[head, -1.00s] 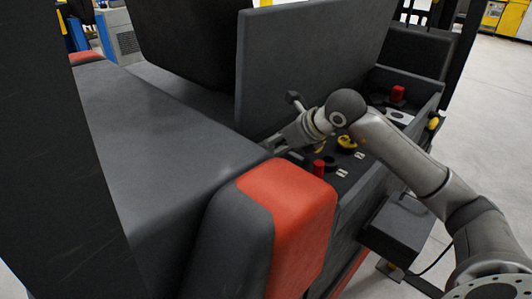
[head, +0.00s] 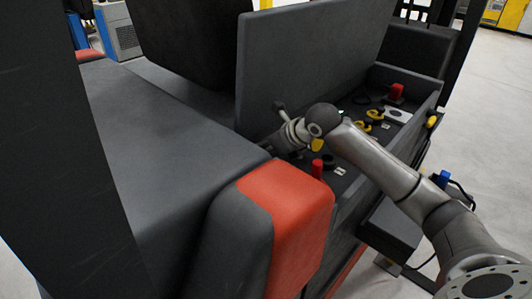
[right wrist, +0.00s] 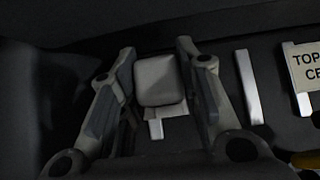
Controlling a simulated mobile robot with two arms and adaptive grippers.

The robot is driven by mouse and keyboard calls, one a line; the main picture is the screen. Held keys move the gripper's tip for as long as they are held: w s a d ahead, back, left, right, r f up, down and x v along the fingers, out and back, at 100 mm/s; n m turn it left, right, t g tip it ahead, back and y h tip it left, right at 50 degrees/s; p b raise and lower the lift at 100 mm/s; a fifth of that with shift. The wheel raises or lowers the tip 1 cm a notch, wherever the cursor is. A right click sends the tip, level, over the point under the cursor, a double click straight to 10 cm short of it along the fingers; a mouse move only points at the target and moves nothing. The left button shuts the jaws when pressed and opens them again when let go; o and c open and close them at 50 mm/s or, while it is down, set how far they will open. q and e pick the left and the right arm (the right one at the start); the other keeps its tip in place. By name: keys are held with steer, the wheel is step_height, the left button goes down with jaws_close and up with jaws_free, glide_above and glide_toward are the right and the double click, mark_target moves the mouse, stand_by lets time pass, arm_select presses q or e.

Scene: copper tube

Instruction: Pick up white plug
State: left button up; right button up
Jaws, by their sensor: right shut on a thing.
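The white plug (right wrist: 159,80) is a pale rounded block in the right wrist view, between the two fingers of my right gripper (right wrist: 156,52). The fingers are shut on its sides. In the head view my right arm reaches from the right into the dark tray (head: 350,200) below the upright panel. The gripper's fingertips and the plug are hidden there behind the wrist and the machine's edge. My left gripper is in neither view.
The tray holds a red part (head: 317,169), another red part (head: 396,91) and several yellow pieces. The grey upright panel (head: 310,60) stands behind the wrist. The red-cornered housing (head: 290,215) stands in front. A white label plate (right wrist: 303,70) lies right of the gripper.

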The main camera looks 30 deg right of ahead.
steer(key=shift+c, duration=1.1)
steer(key=shift+r, duration=0.15)
steer(key=shift+r+b, duration=0.45)
steer(key=s+d+b, duration=0.1)
steer(key=d, duration=0.1)
steer(key=s+d+b, duration=0.1)
steer(key=s+d, duration=0.1)
steer(key=s+d+b, duration=0.1)
steer(key=s+d, duration=0.1)
steer(key=shift+d+f, duration=0.15)
steer(key=shift+d, duration=0.1)
step_height(320, 180, up, 14)
steer(key=shift+w, duration=0.1)
steer(key=shift+r+p, duration=0.3)
steer(key=shift+p, duration=0.05)
steer(key=shift+r+p, duration=2.6)
steer(key=shift+r, duration=0.2)
